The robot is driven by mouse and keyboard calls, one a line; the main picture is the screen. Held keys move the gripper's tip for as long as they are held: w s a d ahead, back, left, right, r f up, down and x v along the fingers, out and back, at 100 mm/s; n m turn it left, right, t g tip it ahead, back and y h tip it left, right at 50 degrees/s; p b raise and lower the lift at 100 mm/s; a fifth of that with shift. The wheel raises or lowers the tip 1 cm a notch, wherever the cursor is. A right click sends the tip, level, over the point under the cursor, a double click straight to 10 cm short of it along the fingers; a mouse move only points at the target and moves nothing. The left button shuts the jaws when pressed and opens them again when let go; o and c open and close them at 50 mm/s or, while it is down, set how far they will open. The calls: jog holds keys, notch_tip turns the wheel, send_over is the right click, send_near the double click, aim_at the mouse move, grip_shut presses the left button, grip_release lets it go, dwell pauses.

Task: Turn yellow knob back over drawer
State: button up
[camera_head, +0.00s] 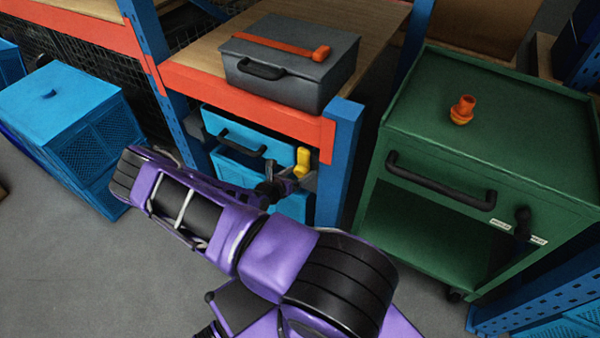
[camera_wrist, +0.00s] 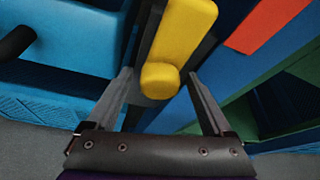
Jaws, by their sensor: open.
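The yellow knob (camera_head: 302,161) is mounted at the right side of a blue drawer (camera_head: 233,136) under the shelf's orange beam. In the wrist view the knob (camera_wrist: 180,40) is a long yellow bar with a rounded end, on a dark backing. My gripper (camera_wrist: 160,90) is open, its two fingers on either side of the knob's rounded end. I cannot tell whether either finger touches it.
A grey toolbox (camera_head: 290,65) with an orange latch stands on the shelf above. A blue upright (camera_head: 341,160) stands close right of the knob. A green cart (camera_head: 490,130) carries an orange fitting (camera_head: 462,110). Blue crates (camera_head: 68,125) stand left on open floor.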

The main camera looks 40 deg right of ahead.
jog(key=shift+d, duration=0.1)
grip_shut()
dwell(0.4)
